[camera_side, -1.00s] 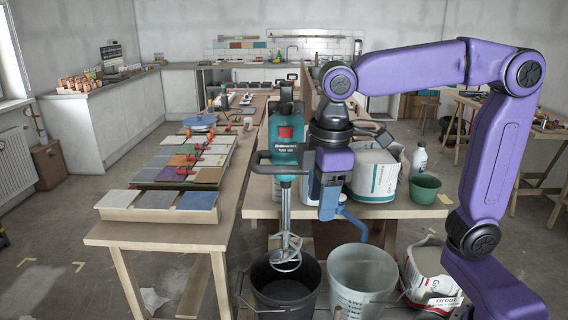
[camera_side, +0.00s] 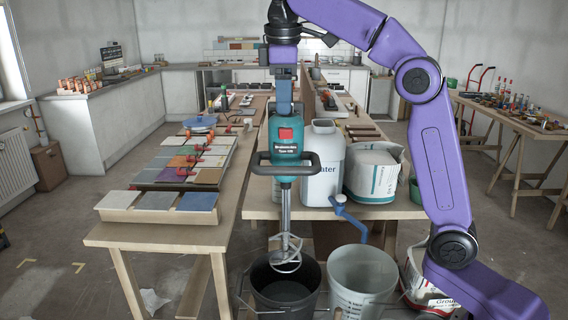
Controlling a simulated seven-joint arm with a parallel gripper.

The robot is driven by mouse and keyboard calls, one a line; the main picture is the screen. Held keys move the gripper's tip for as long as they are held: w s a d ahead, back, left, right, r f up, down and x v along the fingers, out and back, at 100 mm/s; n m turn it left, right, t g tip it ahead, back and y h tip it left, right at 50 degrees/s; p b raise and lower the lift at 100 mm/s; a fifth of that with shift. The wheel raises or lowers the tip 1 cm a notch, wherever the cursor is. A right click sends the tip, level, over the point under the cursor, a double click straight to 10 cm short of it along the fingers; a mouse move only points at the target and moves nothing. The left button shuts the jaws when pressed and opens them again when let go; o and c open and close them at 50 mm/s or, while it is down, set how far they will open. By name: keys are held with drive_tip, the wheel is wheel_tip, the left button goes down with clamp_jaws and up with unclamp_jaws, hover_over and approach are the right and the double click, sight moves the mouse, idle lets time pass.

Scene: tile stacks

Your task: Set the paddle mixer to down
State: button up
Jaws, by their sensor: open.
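The paddle mixer (camera_side: 285,150) has a teal body, a red square patch on its front and a dark handle bar. It hangs upright, with its shaft and wire paddle (camera_side: 285,256) at the mouth of the black bucket (camera_side: 284,300). How deep the paddle reaches is hard to tell. My gripper (camera_side: 284,108) points down at the top of the mixer, in line with it in this view. It is open; its blue finger overlaps the mixer's top, and I cannot tell whether they touch.
A clear bucket (camera_side: 360,285) stands to the right of the black one. A white water container (camera_side: 323,165), a blue tap (camera_side: 347,212) and a bag (camera_side: 372,172) are behind. Tile stacks (camera_side: 158,201) line the left bench. Floor at left is mostly clear.

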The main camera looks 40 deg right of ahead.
sight(284, 167)
drive_tip(key=f, duration=0.5)
drive_tip(key=w+d+f, duration=0.1)
drive_tip(key=f, duration=0.5)
drive_tip(key=w+d+f, duration=0.1)
drive_tip(key=f, duration=0.4)
drive_tip(key=shift+w+d+f, duration=0.15)
drive_tip(key=shift+f, duration=0.2)
clamp_jaws()
